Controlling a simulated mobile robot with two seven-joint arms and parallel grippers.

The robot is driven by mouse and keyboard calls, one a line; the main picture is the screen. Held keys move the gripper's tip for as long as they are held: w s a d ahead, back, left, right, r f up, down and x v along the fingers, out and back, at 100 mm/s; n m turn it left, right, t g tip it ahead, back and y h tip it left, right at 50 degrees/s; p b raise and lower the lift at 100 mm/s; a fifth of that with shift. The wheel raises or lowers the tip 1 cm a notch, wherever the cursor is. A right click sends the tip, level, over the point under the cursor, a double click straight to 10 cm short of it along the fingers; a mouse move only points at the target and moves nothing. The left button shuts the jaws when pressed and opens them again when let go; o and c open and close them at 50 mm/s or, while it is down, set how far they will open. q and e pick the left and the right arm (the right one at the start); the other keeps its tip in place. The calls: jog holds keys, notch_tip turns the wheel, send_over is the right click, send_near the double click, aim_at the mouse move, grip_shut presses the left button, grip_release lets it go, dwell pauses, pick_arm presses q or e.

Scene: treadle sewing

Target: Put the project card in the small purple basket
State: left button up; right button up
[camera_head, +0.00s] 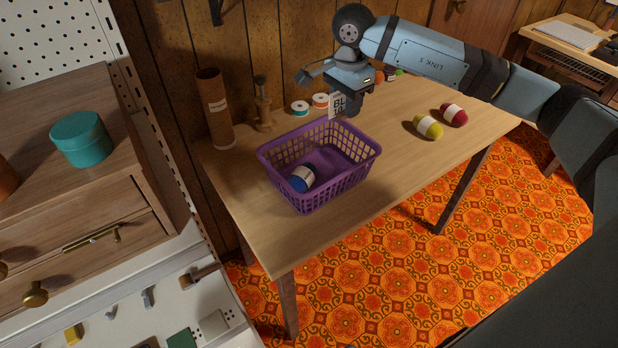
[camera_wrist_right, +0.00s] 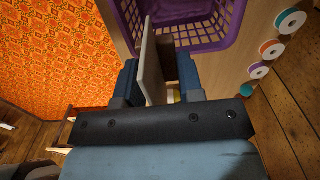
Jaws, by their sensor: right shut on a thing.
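The small purple basket (camera_head: 345,180) stands upright on the wooden table, with a blue yarn ball with a white band (camera_head: 302,178) inside it. My right gripper (camera_head: 350,108) is above the table at the basket's back rim. It is shut on the white project card (camera_head: 337,104), which has large black letters and is held upright. In the right wrist view the card (camera_wrist_right: 151,65) shows nearly edge-on between the fingers of my right gripper (camera_wrist_right: 160,80), with the basket (camera_wrist_right: 209,38) just beyond. My left gripper is not in view.
The table (camera_head: 270,232) also holds a brown cardboard tube (camera_head: 214,110), a wooden stand (camera_head: 263,108), thread spools (camera_head: 300,108), a yellow yarn ball (camera_head: 428,127) and a red one (camera_head: 453,115). A wooden cabinet (camera_head: 85,235) with a teal round box (camera_head: 81,138) is at left.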

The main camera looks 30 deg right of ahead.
jog(key=shift+f, duration=0.35)
jog(key=b, duration=0.1)
send_near(339, 169)
jog(key=shift+s+a+f, duration=0.85)
jog(key=shift+s+f, duration=0.25)
jog(key=shift+f, duration=0.2)
jog(key=shift+f+b, duration=0.4)
jog(key=shift+f, duration=1.75)
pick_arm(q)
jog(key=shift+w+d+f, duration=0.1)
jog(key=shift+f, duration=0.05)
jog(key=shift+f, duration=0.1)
pick_arm(e)
jog(key=shift+f, duration=0.25)
jog(key=o, duration=0.9)
jog(key=shift+r, duration=0.1)
